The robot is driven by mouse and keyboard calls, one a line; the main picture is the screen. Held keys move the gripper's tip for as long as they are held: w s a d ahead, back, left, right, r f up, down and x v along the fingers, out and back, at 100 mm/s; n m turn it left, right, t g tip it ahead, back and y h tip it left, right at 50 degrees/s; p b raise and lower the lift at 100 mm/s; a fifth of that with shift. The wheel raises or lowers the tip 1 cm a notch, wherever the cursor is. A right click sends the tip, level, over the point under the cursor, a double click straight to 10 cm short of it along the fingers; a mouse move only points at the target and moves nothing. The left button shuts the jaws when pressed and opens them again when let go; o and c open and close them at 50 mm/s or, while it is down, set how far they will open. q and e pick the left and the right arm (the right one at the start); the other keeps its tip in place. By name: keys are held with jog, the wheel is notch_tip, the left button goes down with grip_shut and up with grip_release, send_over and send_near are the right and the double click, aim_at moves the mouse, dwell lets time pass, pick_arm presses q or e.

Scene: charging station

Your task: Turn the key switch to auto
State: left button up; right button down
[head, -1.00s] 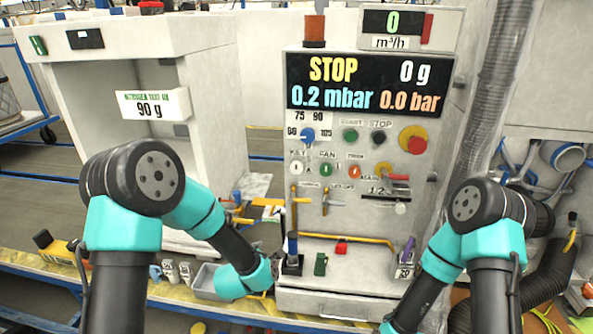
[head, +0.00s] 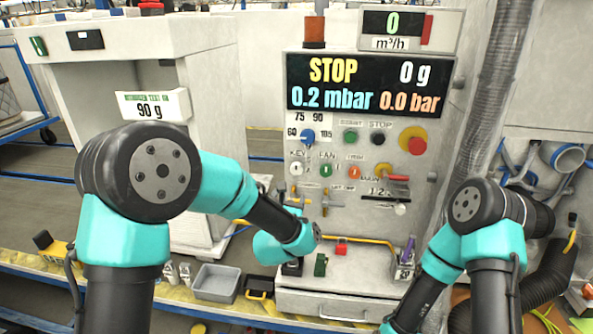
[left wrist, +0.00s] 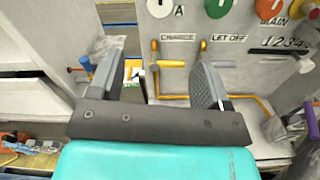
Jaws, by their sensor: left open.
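The key switch (head: 296,169) is a small white round knob under the KEY label on the grey control panel. An "A" mark stands to its right. In the left wrist view the knob (left wrist: 160,7) is cut by the top edge. My left gripper (left wrist: 157,68) is open and empty, its fingers spread below the knob and facing the panel, apart from it. In the head view its fingers are mostly hidden by my own wrist, below the switch. The setting of the key is too small to tell. My right gripper is out of view, below the bottom edge.
Green FAN (head: 326,170) and orange (head: 354,171) knobs sit right of the key. Yellow-handled levers (left wrist: 155,68) stick out below it, close to my left fingers. A ledge below holds a green block (head: 321,264) and a red one (head: 341,250).

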aim_at(296, 171)
pick_arm(q)
jog(key=w, duration=0.5)
jog(key=w+d, duration=0.1)
jog(key=w, duration=0.5)
jog(key=w+d, duration=0.1)
jog(key=w, duration=0.5)
jog(key=shift+w+d, duration=0.1)
jog(key=shift+d, duration=0.15)
jog(key=shift+c, duration=0.3)
jog(key=c, duration=0.8)
jog(key=shift+c, duration=0.2)
